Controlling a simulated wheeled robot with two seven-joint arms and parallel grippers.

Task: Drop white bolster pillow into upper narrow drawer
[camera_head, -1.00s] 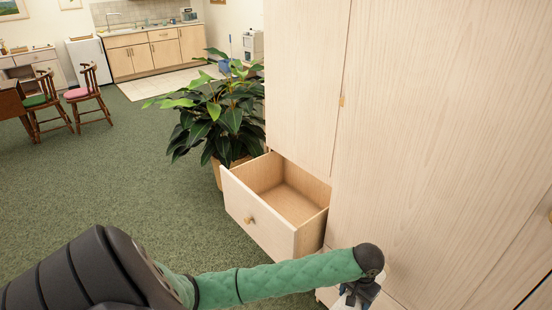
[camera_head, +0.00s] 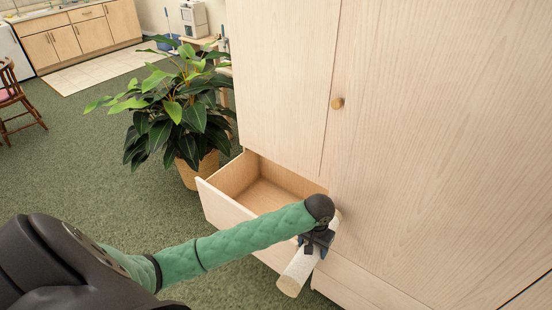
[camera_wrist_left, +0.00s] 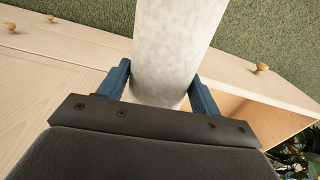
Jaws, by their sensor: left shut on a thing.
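The white bolster pillow (camera_head: 297,273) is a pale cylinder held in my left gripper (camera_head: 313,249), tilted, at the right front corner of the open drawer. In the left wrist view the pillow (camera_wrist_left: 175,45) sits between the blue fingers of the left gripper (camera_wrist_left: 162,90), which is shut on it. The open narrow drawer (camera_head: 222,208) is pulled out of the pale wood cabinet and looks empty where visible. My left arm covers part of its front. The drawer also shows in the left wrist view (camera_wrist_left: 262,112), right of the pillow. My right gripper is not in view.
The tall cabinet (camera_head: 420,130) fills the right side, with a round knob (camera_head: 337,103) on its door. A potted plant (camera_head: 185,120) stands close behind the drawer. Green carpet (camera_head: 90,170) at the left is clear up to a chair (camera_head: 15,100).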

